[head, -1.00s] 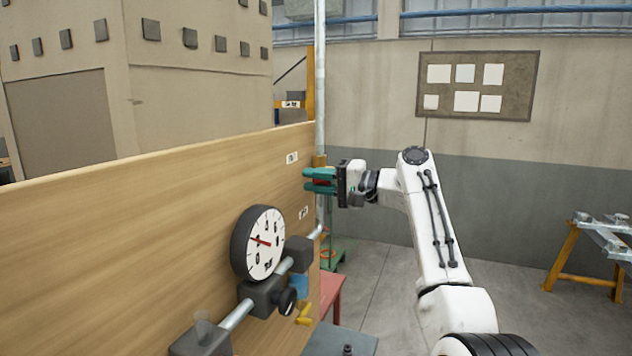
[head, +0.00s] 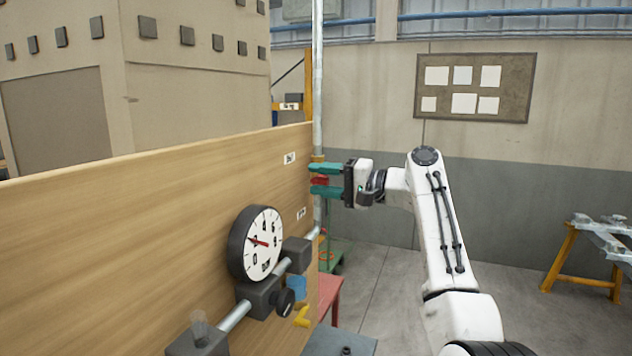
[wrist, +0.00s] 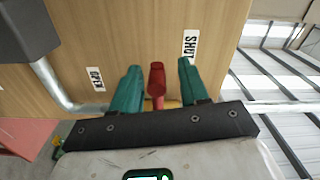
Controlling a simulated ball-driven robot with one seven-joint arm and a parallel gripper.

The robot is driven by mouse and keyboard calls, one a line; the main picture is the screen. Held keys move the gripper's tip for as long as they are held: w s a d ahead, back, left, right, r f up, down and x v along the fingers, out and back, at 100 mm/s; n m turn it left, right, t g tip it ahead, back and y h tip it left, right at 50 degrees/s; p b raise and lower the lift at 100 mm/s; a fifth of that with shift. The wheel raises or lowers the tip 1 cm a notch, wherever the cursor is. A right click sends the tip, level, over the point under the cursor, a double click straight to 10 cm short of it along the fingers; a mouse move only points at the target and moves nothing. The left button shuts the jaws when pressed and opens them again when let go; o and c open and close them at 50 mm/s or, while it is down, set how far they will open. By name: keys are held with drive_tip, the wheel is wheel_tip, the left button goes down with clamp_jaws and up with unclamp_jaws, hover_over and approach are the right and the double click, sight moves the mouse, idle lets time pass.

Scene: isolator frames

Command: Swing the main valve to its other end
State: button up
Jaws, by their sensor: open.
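The main valve shows a red handle (head: 320,181) on the upright grey pipe at the right end of the wooden panel. The handle also shows in the wrist view (wrist: 156,82), between the "OPEN" label (wrist: 94,80) and the "SHUT" label (wrist: 190,43). My gripper (head: 312,180) is open, with its green fingers above and below the handle. In the wrist view the fingers of my gripper (wrist: 158,68) stand on either side of the handle, with a gap on each side. The valve body is mostly hidden behind the gripper.
The wooden panel (head: 130,230) is close beside the fingers. A round gauge (head: 262,243) and a dark knob (head: 284,301) stand out from it, lower left. A yellow lever (head: 302,317) and a red table (head: 329,296) are below.

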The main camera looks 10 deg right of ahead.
drive_tip(key=b+v, duration=0.3)
drive_tip(key=v, duration=0.6)
drive_tip(key=shift+d, duration=0.1)
drive_tip(key=s+f+g+h, duration=0.1)
drive_tip(key=s+f+h, duration=0.15)
drive_tip(key=f, duration=0.95)
drive_tip(key=s+f+g+h, duration=0.1)
drive_tip(key=s+f+h, duration=0.15)
drive_tip(key=f, duration=0.95)
drive_tip(key=s+f+n+g+h, duration=0.1)
drive_tip(key=s+f+h, duration=0.1)
drive_tip(key=s+f, duration=0.55)
drive_tip(key=s+f+g+h, duration=0.1)
drive_tip(key=s+f, duration=0.4)
drive_tip(key=f, duration=0.5)
drive_tip(key=s+f+n+g+h, duration=0.1)
drive_tip(key=s+f+g+h, duration=0.1)
drive_tip(key=s+f, duration=0.5)
drive_tip(key=s+f+n+g+h, duration=0.15)
drive_tip(key=s+f, duration=0.25)
drive_tip(key=s, duration=0.6)
drive_tip(key=s+d+f+g+h+b, duration=0.1)
drive_tip(key=s+d+g+h, duration=0.1)
drive_tip(key=s, duration=1.6)
drive_tip(key=shift+s+d+n+h, duration=0.15)
drive_tip(key=shift+s+n+h, duration=0.25)
drive_tip(key=shift+h, duration=0.25)
drive_tip(key=shift+w+f, duration=0.1)
drive_tip(key=shift+w, duration=0.05)
